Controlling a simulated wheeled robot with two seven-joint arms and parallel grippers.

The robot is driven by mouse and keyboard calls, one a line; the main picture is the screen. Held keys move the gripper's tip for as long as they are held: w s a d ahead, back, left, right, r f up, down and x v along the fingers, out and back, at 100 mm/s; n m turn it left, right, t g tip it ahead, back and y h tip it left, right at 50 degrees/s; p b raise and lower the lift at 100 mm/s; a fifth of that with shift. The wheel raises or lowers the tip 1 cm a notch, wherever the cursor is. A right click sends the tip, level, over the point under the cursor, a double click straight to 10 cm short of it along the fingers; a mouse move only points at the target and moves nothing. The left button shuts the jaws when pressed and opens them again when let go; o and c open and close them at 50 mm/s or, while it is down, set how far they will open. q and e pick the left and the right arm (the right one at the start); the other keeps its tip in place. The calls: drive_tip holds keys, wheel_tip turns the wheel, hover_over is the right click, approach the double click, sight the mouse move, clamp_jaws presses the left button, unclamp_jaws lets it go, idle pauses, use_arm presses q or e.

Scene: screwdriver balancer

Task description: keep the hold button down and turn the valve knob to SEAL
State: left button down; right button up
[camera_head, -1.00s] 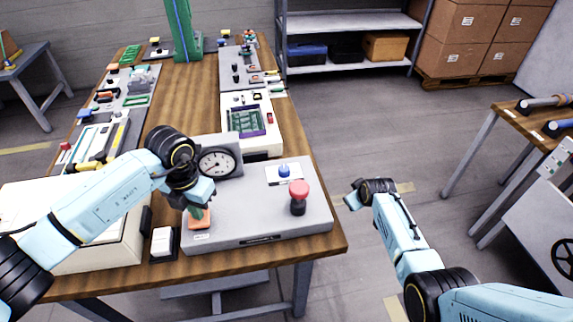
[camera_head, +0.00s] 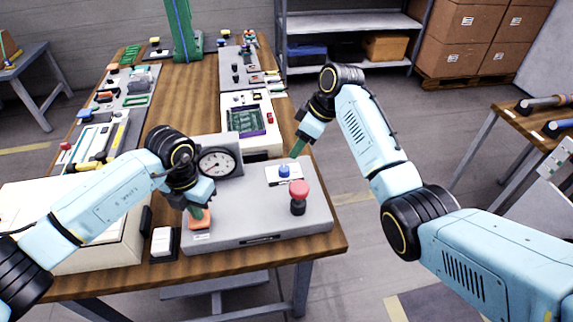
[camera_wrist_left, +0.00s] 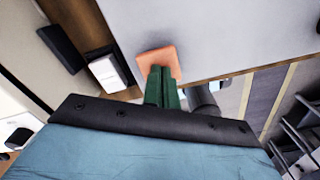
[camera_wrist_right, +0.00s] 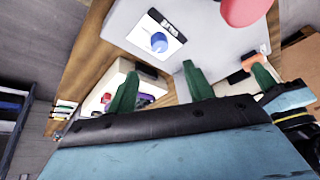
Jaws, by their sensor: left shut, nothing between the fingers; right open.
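The blue valve knob (camera_head: 284,171) sits on a white label plate at the back right. It also shows in the right wrist view (camera_wrist_right: 159,42). My right gripper (camera_head: 296,150) is open and empty, above and behind the blue knob.
A red mushroom button (camera_head: 299,189) on a black stem stands in front of the blue knob. A round gauge (camera_head: 217,163) stands at the back left of the box. A white unit with a green board (camera_head: 243,121) lies behind.

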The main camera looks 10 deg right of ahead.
sight(285, 168)
drive_tip(key=x, duration=1)
drive_tip(key=c, duration=1)
drive_tip(key=shift+f+m, duration=0.1)
drive_tip(key=shift+m, duration=0.2)
drive_tip(key=shift+s+a+m+t+h, duration=0.1)
drive_tip(key=shift+m+t+h, duration=0.3)
drive_tip(key=shift+m, duration=0.9)
drive_tip(key=shift+s+a+m+t+h, duration=0.1)
drive_tip(key=shift+m+t+h, duration=0.3)
drive_tip(key=shift+m, duration=0.9)
drive_tip(key=shift+d, duration=0.1)
